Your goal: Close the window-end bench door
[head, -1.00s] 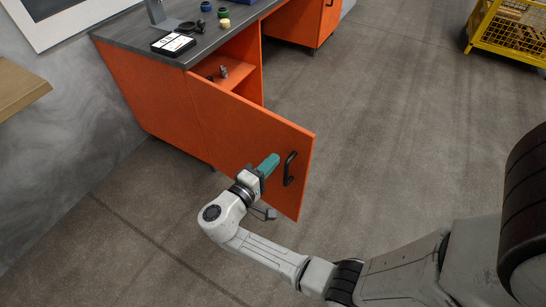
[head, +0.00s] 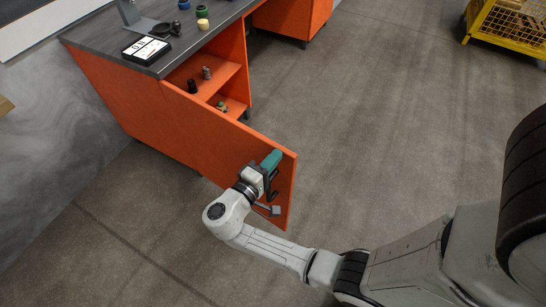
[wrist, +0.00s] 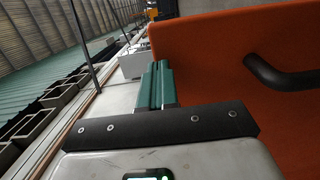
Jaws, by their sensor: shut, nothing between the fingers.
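The orange bench door (head: 225,138) stands wide open, swung out from the near end of the orange bench cabinet (head: 125,100). Its black handle (head: 274,182) is on the outer face near the free edge; in the wrist view the handle (wrist: 283,76) is at the upper right. My gripper (head: 271,160) is shut and empty, at the door's outer face beside the handle. Its teal fingers (wrist: 155,86) lie together just left of the door panel in the wrist view. I cannot tell whether they touch the door.
Small items stand on the cabinet's inner shelves (head: 215,85). The grey bench top (head: 165,60) holds a black-and-white box (head: 146,48) and several small jars. A yellow cage (head: 510,28) stands far right. The floor (head: 390,120) between is clear.

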